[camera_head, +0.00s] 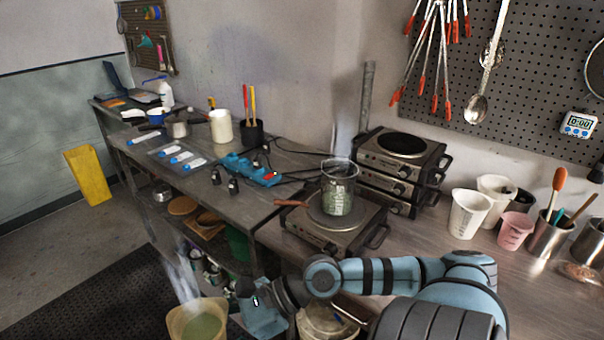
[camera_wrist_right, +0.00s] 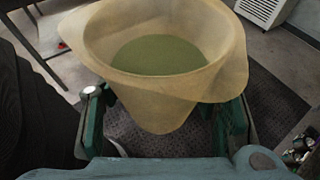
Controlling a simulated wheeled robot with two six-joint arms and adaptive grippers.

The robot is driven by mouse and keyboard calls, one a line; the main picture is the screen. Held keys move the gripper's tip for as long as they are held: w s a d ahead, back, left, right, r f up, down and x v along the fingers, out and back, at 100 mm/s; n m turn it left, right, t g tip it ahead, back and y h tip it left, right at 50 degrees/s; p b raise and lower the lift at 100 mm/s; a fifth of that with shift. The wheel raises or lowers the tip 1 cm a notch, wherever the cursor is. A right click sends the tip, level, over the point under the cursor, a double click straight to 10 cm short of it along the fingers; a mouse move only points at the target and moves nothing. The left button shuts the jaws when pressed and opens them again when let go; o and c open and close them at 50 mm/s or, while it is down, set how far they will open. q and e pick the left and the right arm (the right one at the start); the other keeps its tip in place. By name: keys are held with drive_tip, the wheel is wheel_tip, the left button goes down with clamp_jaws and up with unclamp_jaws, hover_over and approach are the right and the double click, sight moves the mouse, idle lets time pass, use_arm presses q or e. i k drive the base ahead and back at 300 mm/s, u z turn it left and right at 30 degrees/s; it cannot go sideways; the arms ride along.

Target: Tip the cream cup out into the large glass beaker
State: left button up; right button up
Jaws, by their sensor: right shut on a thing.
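The cream cup (camera_head: 180,326) is at the bottom left of the head view, partly cut off by the frame edge. It looks roughly upright and holds green contents, with pale steam-like wisps above it. My right gripper (camera_head: 228,316) is shut on it. The wrist view shows the cream cup (camera_wrist_right: 160,98) between the two fingers of the right gripper (camera_wrist_right: 172,118), its green contents inside. The large glass beaker (camera_head: 339,187) stands on a hot plate, well above and right of the cup in the head view, with greenish contents low inside. My left gripper is not in view.
The hot plate (camera_head: 312,236) sits on the bench corner, with a brown handle at its left. Stacked burners (camera_head: 400,165) stand behind the beaker. White cups (camera_head: 468,214), a pink cup (camera_head: 515,231) and a steel utensil holder (camera_head: 550,235) stand at right. The cup is over open floor.

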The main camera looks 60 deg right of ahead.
sight(338, 189)
drive_tip(key=i, duration=2.35)
drive_tip(key=z, duration=2.9)
drive_tip(key=i, duration=1)
drive_tip(key=z, duration=0.05)
